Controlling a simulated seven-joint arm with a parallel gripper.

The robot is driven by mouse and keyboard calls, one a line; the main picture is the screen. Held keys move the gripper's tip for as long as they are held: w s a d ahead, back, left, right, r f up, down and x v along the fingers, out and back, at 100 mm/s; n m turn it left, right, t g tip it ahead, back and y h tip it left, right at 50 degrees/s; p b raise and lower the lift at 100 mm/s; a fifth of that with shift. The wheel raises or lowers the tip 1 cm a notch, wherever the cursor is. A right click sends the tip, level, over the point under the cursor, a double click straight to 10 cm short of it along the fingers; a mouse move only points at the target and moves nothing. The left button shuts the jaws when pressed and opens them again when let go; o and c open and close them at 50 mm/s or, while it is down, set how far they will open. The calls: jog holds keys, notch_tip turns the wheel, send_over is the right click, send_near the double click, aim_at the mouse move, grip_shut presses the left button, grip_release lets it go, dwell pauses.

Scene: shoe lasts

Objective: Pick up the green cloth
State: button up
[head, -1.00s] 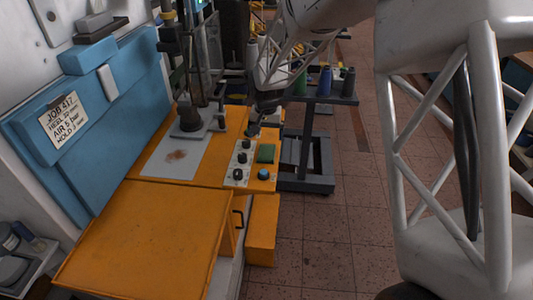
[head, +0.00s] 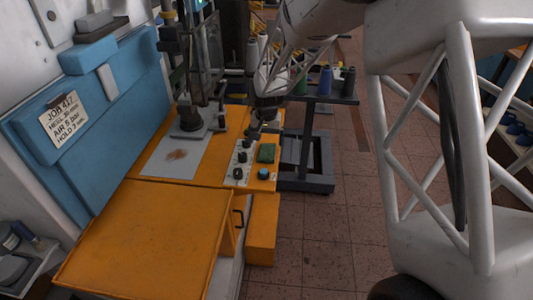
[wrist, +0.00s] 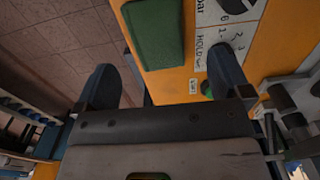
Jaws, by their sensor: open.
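The green cloth (head: 266,152) looks like a small folded rectangular pad. It lies flat on the orange machine top, beside the white dial panel and near the right edge. My gripper (head: 254,134) is just above and behind the cloth in the head view. In the wrist view my gripper (wrist: 163,75) has its two dark fingers wide apart, with nothing between them. The cloth is ahead of the gap between the fingertips, not touched.
A white panel (head: 239,163) with black knobs sits left of the cloth, and a blue button (head: 263,173) in front of it. A press (head: 190,118) stands on the left. A dark rack (head: 315,98) with thread spools stands to the right. The tiled floor is clear.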

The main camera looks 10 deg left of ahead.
aim_at(267, 150)
jog(key=shift+w+f, duration=0.1)
jog(key=shift+f, duration=2.5)
jog(key=c, duration=1)
jog(key=shift+r, duration=0.15)
jog(key=shift+r, duration=0.55)
notch_tip(267, 150, up, 2)
jog(key=shift+r, duration=0.1)
jog(key=s+d, duration=0.1)
jog(key=s, duration=0.3)
jog(key=s+d, duration=0.2)
jog(key=s, duration=0.2)
jog(key=s+d+r, duration=0.1)
jog(key=s, duration=0.3)
jog(key=shift+s+d+r, duration=0.1)
jog(key=shift+s+d, duration=0.1)
jog(key=shift+d, duration=0.2)
jog(key=shift+s+d+r, duration=0.1)
jog(key=shift+s+d, duration=0.15)
jog(key=shift+s, duration=0.4)
jog(key=shift+s+d, duration=0.2)
jog(key=shift+s, duration=0.45)
